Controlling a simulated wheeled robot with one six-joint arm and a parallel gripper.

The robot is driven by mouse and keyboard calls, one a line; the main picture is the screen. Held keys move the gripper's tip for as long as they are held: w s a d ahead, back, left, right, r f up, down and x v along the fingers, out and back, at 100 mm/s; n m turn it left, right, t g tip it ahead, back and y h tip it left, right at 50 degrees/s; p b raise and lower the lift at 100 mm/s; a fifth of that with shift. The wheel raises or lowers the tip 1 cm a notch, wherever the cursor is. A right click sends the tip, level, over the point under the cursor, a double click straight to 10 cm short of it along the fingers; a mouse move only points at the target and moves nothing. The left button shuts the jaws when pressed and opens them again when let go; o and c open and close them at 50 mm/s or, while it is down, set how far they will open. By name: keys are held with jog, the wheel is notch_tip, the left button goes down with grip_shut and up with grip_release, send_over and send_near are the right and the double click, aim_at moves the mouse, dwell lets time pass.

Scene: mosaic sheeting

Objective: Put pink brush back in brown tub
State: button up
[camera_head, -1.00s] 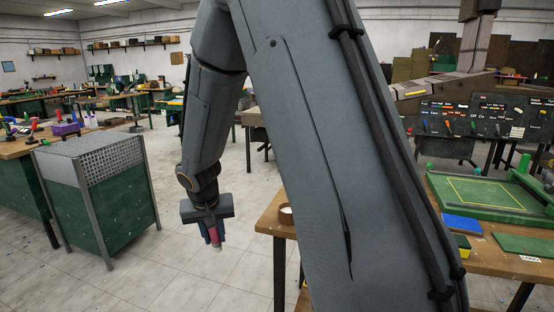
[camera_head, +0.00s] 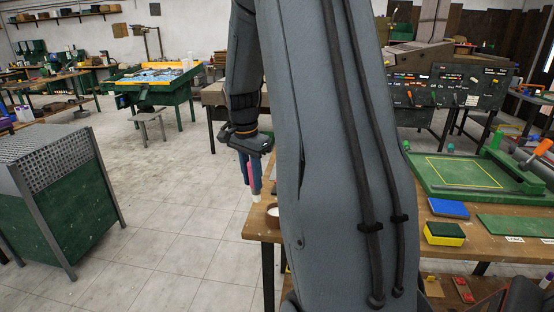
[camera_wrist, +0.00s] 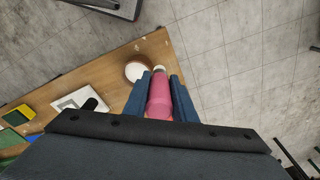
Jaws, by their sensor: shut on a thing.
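My gripper (camera_head: 252,178) is shut on the pink brush (camera_head: 250,173), which hangs down between the blue fingers with its pale tip lowest. In the wrist view the pink brush (camera_wrist: 159,98) lies between the two fingers (camera_wrist: 160,85), its tip pointing away from the wrist. The brown tub (camera_head: 269,220), with a whitish inside, stands at the left corner of the wooden table, just right of and below the brush in the head view. My arm hides part of the table.
The wooden table (camera_head: 485,234) also carries a yellow-and-green sponge (camera_head: 444,235), a blue block (camera_head: 449,208) and a green board (camera_head: 470,178). In the wrist view a white square piece with a black object (camera_wrist: 90,104) lies near the tub. Open floor is left of the table.

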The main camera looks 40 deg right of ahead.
jog(key=s+d+r+m+y+p, duration=0.1)
jog(key=s+d+r+m, duration=0.3)
jog(key=d, duration=0.2)
jog(key=shift+s+a+f+b, duration=0.15)
jog(key=shift+f+b, duration=1.05)
jog(key=shift+f, duration=0.9)
jog(key=shift+a+f+b, duration=0.15)
jog(key=shift+f+b, duration=1.05)
jog(key=shift+f, duration=0.9)
jog(key=shift+f, duration=0.35)
jog(key=o, duration=1.1)
jog(key=shift+r+b, duration=1.05)
jog(key=shift+r, duration=2.9)
